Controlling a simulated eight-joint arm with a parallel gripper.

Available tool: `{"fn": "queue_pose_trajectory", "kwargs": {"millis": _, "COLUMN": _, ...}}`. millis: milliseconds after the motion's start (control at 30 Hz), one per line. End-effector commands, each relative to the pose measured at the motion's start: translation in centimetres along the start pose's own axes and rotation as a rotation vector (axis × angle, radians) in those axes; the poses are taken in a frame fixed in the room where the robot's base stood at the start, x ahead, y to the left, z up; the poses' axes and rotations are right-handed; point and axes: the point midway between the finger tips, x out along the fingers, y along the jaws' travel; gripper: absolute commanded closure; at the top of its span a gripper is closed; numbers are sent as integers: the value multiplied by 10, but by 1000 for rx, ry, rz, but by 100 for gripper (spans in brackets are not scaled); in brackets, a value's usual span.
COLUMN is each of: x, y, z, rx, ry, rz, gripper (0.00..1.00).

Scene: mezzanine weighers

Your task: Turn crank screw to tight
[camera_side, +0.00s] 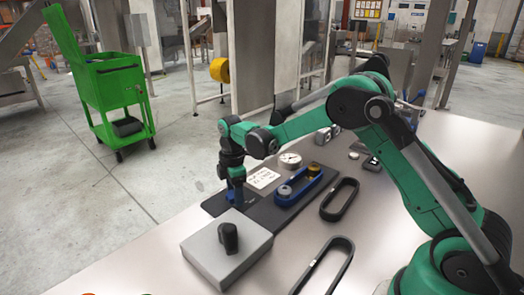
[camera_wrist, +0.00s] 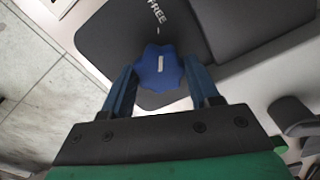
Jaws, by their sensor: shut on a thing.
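The crank screw's blue lobed knob (camera_wrist: 160,70) shows in the wrist view, with a white line on its top that stands nearly upright in the picture. It sits over a dark plate (camera_wrist: 115,30) printed with "FREE"; no other word is readable there. My gripper (camera_wrist: 162,68) is shut on the knob, one blue finger at each side. In the side view my gripper (camera_side: 236,198) points down at the left end of the dark plate (camera_side: 215,205). The knob itself is hard to make out there among the blue fingers.
A grey box with a black knob (camera_side: 228,238) stands just in front of my gripper. A blue tray (camera_side: 299,186), a gauge (camera_side: 290,160) and a written card (camera_side: 262,178) lie to the right. Dark oval loops (camera_side: 340,199) lie on the pale table (camera_side: 290,245).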

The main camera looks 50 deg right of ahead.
Motion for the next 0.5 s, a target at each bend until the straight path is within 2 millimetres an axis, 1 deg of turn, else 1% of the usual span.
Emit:
{"fn": "queue_pose_trajectory", "kwargs": {"millis": 167, "x": 0, "y": 0, "z": 0, "rx": 128, "ry": 0, "rz": -2, "gripper": 98}}
{"fn": "queue_pose_trajectory", "kwargs": {"millis": 500, "x": -1, "y": 0, "z": 0, "rx": 448, "ry": -1, "rz": -2, "gripper": 98}}
